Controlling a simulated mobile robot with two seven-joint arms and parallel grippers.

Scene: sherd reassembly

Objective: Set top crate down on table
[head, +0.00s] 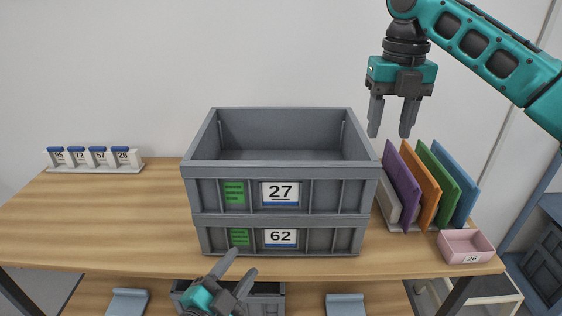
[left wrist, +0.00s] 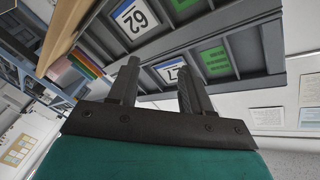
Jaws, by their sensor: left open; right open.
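Two grey crates stand stacked on the wooden table (head: 130,215). The top crate (head: 330,197) bears the number 27 and a green label, and no contents show in the part of its inside that I see. The lower crate (head: 340,241) bears 62. My left gripper (head: 239,263) is open and empty, low in front of the stack. In the left wrist view, its fingers (left wrist: 158,85) show before the labelled fronts of the top crate (left wrist: 235,62) and the lower crate (left wrist: 170,20). My right gripper (head: 391,118) is open and empty, raised above and right of the stack.
Coloured upright panels (head: 430,188) stand right of the crates, with a pink bin (head: 466,246) marked 26 beside them. Numbered cards (head: 95,158) stand at the back left. The table left of the stack is clear. A grey crate (head: 265,299) sits below the tabletop.

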